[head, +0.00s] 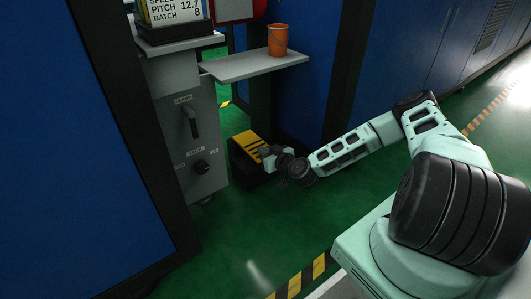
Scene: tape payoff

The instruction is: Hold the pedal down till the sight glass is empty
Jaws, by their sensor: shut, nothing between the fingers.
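The pedal (247,142) is a yellow and black striped plate on a dark base on the green floor, beside the grey machine cabinet. My gripper (264,153) is shut with nothing in it, at the right side of the pedal. It overlaps the pedal's edge in the head view; I cannot tell whether it touches or presses it. How far down the pedal is cannot be told from this view. No sight glass can be made out in the frame.
The grey cabinet (180,133) carries a clamp lever (191,121) and a dark knob (201,166). An orange bucket (278,40) stands on a grey shelf (240,67) above the pedal. Blue panels flank the spot. The green floor in front is clear.

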